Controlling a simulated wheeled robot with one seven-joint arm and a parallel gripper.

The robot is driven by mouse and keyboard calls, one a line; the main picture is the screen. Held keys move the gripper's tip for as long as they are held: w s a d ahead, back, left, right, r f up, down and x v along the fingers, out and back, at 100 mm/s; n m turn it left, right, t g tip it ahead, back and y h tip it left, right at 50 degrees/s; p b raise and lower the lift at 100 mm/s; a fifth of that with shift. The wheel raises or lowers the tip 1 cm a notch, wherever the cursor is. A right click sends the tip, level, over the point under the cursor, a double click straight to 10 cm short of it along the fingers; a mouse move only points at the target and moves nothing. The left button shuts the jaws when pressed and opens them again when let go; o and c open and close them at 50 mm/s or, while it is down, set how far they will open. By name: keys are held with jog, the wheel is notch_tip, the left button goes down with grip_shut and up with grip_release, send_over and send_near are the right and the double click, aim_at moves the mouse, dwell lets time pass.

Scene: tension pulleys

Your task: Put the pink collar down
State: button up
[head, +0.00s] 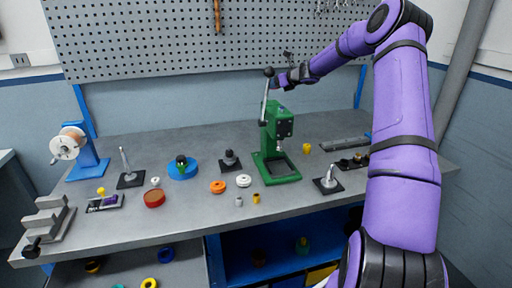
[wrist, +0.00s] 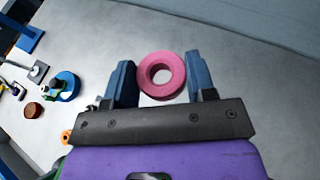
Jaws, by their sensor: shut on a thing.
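The pink collar (wrist: 162,94) is a thick ring seen in the wrist view. It sits between the two blue fingers of my gripper (wrist: 160,76), which is shut on its sides. The hole of the collar faces the camera. In the head view my gripper (head: 287,80) is above the back of the bench, near the raised lever of the green press (head: 279,145). I cannot make out the collar in that view. Grey bench top (wrist: 245,110) shows behind the collar in the wrist view; the gap between them is hard to judge.
Blue, red (head: 154,198), orange (head: 218,187) and white (head: 244,181) round parts lie around the middle of the bench (head: 190,225). Posts on black bases stand among them. A spool stand (head: 87,158) is at the left. A pegboard (head: 160,45) backs the bench.

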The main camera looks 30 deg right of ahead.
jog(key=f, duration=2.8)
jog(key=shift+w+d, duration=0.1)
jog(key=shift+w, duration=0.1)
jog(key=o, duration=0.9)
jog(key=shift+r, duration=0.1)
jog(key=v, duration=1.2)
